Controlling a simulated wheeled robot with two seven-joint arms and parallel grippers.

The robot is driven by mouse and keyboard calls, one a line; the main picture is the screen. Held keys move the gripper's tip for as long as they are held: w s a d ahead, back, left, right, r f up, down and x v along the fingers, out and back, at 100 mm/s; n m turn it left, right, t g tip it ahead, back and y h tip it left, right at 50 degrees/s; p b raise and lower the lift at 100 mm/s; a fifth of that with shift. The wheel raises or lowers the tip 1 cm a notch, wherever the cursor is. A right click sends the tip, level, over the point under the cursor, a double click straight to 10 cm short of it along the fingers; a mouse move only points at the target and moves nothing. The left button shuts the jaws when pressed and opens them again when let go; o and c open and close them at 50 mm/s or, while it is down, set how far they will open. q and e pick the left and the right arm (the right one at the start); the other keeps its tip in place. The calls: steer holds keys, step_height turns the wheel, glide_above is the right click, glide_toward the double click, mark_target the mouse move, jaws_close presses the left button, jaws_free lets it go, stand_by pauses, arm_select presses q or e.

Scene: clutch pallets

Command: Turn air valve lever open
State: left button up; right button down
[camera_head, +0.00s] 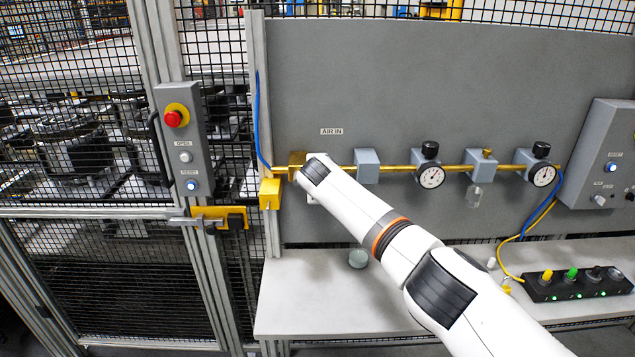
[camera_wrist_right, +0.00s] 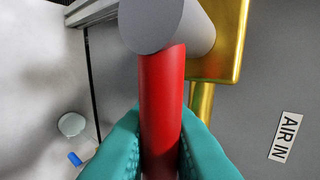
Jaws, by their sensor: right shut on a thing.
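The air valve shows in the right wrist view as a brass block (camera_wrist_right: 222,45) with a grey round hub (camera_wrist_right: 165,25) and a red lever (camera_wrist_right: 161,105). My right gripper (camera_wrist_right: 160,150) has its teal fingers on both sides of the red lever and is shut on it. In the head view my right arm reaches to the brass valve block (camera_head: 296,160) at the left end of the brass pipe, below the AIR IN label (camera_head: 332,131). The arm hides the lever and the gripper there. My left gripper is not in view.
Grey blocks and gauges (camera_head: 431,177) sit along the pipe to the right. A mesh fence with a button box (camera_head: 184,140) stands at left.

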stand_by(0.3)
steer(key=c, duration=1.7)
jaws_free()
steer(key=shift+w, duration=0.1)
steer(key=b+v, duration=0.3)
steer(key=v, duration=0.9)
steer(key=shift+b, duration=0.35)
steer(key=shift+d, duration=0.1)
